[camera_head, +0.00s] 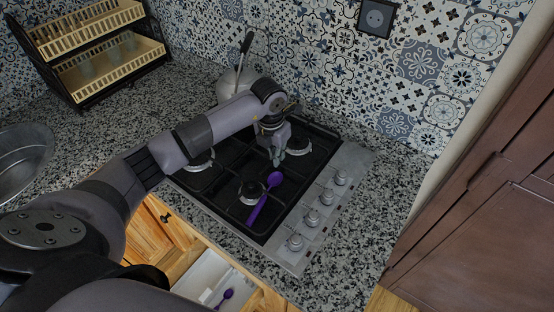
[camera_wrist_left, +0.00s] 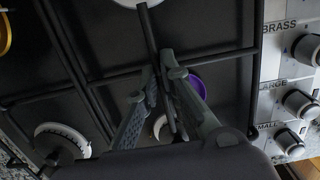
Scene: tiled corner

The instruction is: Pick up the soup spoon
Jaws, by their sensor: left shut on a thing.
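A purple spoon (camera_head: 257,210) lies on the black cooktop, its bowl toward the back and its handle toward the front. A second purple spoon (camera_head: 226,295) lies in the open drawer below the counter. My left gripper (camera_head: 277,157) is down at the cooktop grate, just behind the spoon's bowl. In the left wrist view its fingers (camera_wrist_left: 162,85) straddle a black grate bar and look shut on it. Purple (camera_wrist_left: 197,85) shows beside the right finger, partly hidden by it. I see no spoon between the fingers. My right gripper is not in view.
The cooktop's steel edge (camera_head: 284,257) carries several knobs (camera_head: 312,217) on the right. A pot (camera_head: 232,85) stands at the back by the tiled wall. A dish rack (camera_head: 100,55) and a metal bowl (camera_head: 20,160) are at left. Speckled counter on the right is clear.

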